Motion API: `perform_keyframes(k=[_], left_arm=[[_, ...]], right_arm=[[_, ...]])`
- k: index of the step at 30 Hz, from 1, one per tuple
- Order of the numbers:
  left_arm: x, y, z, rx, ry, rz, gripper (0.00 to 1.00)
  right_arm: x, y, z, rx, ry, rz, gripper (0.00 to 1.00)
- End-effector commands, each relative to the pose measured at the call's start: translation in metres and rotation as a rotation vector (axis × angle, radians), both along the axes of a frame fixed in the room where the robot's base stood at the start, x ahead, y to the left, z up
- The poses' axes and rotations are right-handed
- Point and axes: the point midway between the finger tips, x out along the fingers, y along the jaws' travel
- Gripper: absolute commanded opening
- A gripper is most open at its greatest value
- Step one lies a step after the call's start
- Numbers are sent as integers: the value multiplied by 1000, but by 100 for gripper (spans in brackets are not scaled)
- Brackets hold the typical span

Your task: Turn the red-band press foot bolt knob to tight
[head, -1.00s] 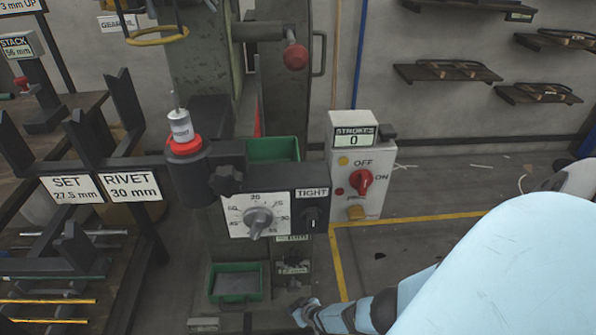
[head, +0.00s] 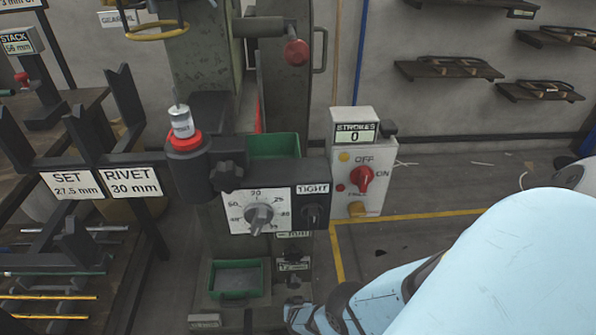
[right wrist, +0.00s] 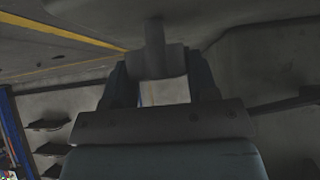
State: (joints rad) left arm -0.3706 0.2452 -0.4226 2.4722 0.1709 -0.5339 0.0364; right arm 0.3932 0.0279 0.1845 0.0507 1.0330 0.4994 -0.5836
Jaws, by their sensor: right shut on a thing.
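The red-band press (head: 208,60) stands in the middle of the head view, with a red band (head: 185,144) around the black holder at its left. My right gripper (head: 293,305) is low at the press foot, its fingertips small and dark there. In the right wrist view its two fingers (right wrist: 160,66) are shut on a dark knob (right wrist: 156,60) with a stem rising from it, which looks like the foot bolt knob. The foot label (head: 293,264) sits just above the gripper and is too small to read. My left gripper is not in view.
A dial panel (head: 240,220) and a black knob under a TIGHT label (head: 312,188) are above the gripper. A switch box (head: 346,185) stands to the right and a green tray (head: 238,279) to the left. A black rack (head: 75,160) fills the left. Open floor lies behind my right arm.

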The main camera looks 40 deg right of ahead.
Motion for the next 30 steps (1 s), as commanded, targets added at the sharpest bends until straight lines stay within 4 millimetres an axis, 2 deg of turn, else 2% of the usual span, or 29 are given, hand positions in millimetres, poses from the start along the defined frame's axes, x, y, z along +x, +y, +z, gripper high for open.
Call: perform_keyframes(k=[14, 15, 18, 26, 30], left_arm=[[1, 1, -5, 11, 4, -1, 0], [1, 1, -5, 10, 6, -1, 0], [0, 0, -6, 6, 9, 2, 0], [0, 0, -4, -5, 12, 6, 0], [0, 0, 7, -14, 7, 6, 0]], right_arm=[[3, 1, 2, 1, -3, -13, 30], [3, 1, 2, 1, -3, -13, 58], [2, 1, 1, 0, -2, -13, 79], [0, 0, 1, 1, 0, -13, 79], [0, 0, 10, 1, 1, -14, 79]])
